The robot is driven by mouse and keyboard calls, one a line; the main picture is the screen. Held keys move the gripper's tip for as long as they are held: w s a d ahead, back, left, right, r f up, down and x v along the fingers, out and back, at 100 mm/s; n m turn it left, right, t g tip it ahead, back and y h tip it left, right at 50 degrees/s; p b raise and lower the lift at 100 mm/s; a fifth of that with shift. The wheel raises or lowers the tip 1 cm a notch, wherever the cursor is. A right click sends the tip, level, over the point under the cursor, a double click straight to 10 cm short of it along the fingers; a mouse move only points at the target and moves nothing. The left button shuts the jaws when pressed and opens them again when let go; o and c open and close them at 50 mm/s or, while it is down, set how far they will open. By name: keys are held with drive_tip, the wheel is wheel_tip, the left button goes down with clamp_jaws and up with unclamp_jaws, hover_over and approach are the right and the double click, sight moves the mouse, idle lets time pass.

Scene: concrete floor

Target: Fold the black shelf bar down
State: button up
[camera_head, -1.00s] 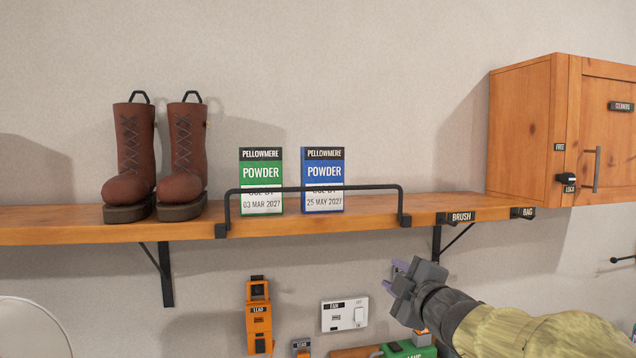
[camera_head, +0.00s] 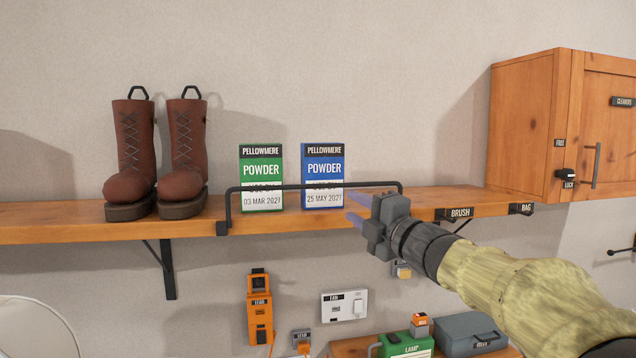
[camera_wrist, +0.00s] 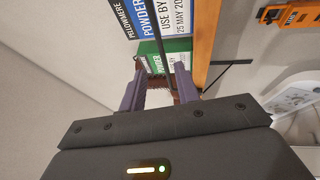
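The black shelf bar (camera_head: 300,187) stands raised along the shelf's front edge, in front of two powder boxes. Its right end is partly hidden behind my gripper (camera_head: 353,207). In the head view my gripper is at the right part of the bar, its purple fingers pointing left. In the wrist view the fingers (camera_wrist: 160,74) are apart, with the bar (camera_wrist: 162,45) running toward the gap between them. I cannot tell whether they touch it. The green powder box (camera_head: 261,165) and the blue powder box (camera_head: 322,163) stand upright on the shelf (camera_head: 60,222).
Brown boots (camera_head: 180,150) stand on the shelf at left. A wooden cabinet (camera_head: 522,130) is at right. BRUSH (camera_head: 460,213) and BAG (camera_head: 522,209) labels sit on the shelf edge. Below are an orange device (camera_head: 259,310), a FAN switch (camera_head: 345,306) and a green LAMP case (camera_head: 406,345).

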sight(320, 187)
drive_tip(key=p+x, duration=0.6)
drive_tip(key=x, duration=0.8)
drive_tip(key=shift+s+d, duration=0.1)
drive_tip(key=shift+c, duration=0.2)
clamp_jaws()
